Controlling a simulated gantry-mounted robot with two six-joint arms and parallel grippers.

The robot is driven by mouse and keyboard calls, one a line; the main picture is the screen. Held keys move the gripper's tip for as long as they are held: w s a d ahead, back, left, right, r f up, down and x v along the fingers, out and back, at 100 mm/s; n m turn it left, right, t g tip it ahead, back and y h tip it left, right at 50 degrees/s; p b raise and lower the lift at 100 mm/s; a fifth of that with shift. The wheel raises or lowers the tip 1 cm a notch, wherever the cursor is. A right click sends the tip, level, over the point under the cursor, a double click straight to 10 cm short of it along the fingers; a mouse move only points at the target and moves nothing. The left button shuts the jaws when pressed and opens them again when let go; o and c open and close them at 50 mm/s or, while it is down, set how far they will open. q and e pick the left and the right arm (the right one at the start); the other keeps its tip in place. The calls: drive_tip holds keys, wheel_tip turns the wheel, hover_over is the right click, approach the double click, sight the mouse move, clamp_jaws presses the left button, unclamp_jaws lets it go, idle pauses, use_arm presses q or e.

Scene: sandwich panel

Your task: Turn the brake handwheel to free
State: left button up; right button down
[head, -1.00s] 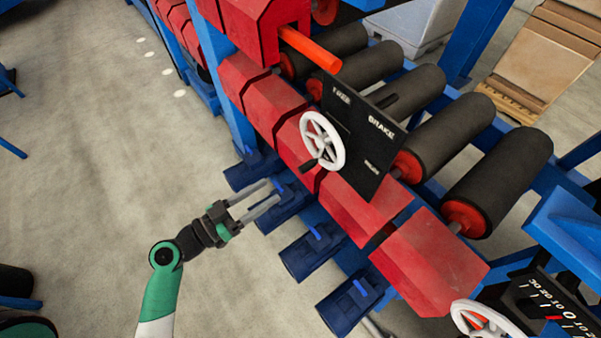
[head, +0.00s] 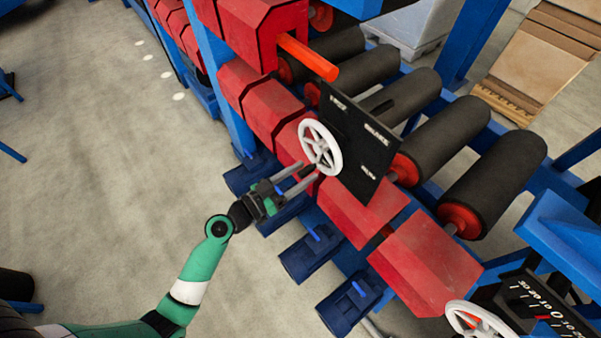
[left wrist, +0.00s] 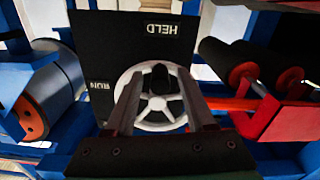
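The white spoked brake handwheel (head: 321,149) is mounted on a black panel (head: 362,140) with white lettering, at the middle of the head view. My left gripper (head: 309,172) is open at the wheel's lower left, fingers pointing toward its dark handle knob. In the left wrist view the handwheel (left wrist: 157,104) lies straight ahead, and the black knob (left wrist: 160,78) shows between the two spread finger tips (left wrist: 160,90). I cannot tell whether the fingers touch it. The panel (left wrist: 105,50) reads HELD and RUN there. My right gripper is not seen.
Red housings (head: 360,210) line up behind and below the panel, with black rollers (head: 495,180) to the right. Blue motor-like units (head: 310,253) stick out below. A second white wheel (head: 475,320) with a scale is at lower right. Open floor lies left.

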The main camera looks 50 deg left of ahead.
use_arm(q)
clamp_jaws()
idle(1.2)
